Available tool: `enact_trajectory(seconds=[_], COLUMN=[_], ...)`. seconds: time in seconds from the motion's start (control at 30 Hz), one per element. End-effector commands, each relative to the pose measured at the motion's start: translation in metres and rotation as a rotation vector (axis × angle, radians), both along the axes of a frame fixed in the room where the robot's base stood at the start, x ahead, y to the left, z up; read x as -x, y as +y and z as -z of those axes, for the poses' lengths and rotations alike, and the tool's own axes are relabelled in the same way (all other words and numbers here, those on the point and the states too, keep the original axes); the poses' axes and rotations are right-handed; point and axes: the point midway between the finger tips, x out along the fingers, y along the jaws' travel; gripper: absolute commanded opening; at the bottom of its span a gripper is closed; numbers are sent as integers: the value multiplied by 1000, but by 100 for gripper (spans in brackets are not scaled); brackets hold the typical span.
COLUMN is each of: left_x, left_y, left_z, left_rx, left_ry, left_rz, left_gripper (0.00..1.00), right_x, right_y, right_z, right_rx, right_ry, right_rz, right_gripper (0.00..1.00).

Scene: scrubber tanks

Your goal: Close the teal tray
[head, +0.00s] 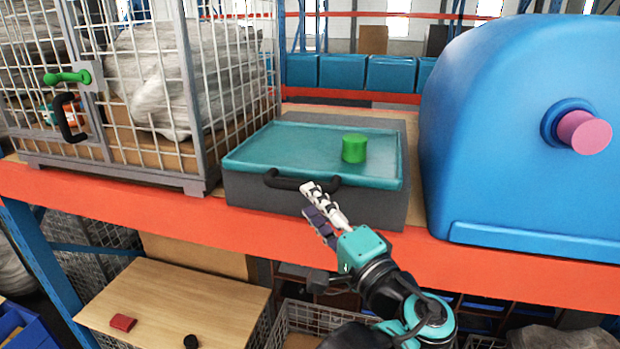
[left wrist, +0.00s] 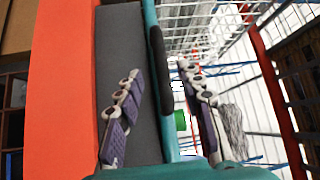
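The teal tray (head: 280,145) sits on a grey box (head: 390,205) on the orange-edged shelf, with a black handle (head: 290,184) on its front. A green cylinder (head: 354,148) stands on the tray. My left gripper (head: 316,207) is at the right end of the handle. In the left wrist view my left gripper (left wrist: 162,105) is open, one finger on each side of the teal tray edge (left wrist: 152,18) and black handle (left wrist: 158,62). I cannot tell whether a finger touches them. My right gripper is not in view.
A wire cage (head: 190,90) with a green latch (head: 68,77) stands close on the left. A large blue tank (head: 480,130) with a pink knob (head: 584,132) stands on the right. Below is a wooden board (head: 170,300) with a red item (head: 123,322).

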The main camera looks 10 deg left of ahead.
Motion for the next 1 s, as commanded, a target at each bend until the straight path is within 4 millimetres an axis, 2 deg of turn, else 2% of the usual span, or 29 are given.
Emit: enact_trajectory(seconds=[0.2, 0.4, 0.77, 0.9, 0.93, 1.0], left_x=[-26, -45, -50, -50, -50, -50], left_y=[25, 42, 46, 46, 46, 46], left_z=[-7, -10, -9, -9, -9, -9], left_rx=[-1, -2, -2, -2, -2, -2], left_ry=[1, 2, 3, 3, 3, 3], left_rz=[-3, -1, 3, 3, 3, 3], left_gripper=[38, 38, 38, 3, 0, 0], right_x=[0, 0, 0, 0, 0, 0], right_y=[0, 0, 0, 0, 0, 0], right_z=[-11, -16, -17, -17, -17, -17], right_rx=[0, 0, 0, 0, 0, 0], right_ry=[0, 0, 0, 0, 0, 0], right_rz=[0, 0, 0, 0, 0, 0], right_gripper=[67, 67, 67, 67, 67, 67])
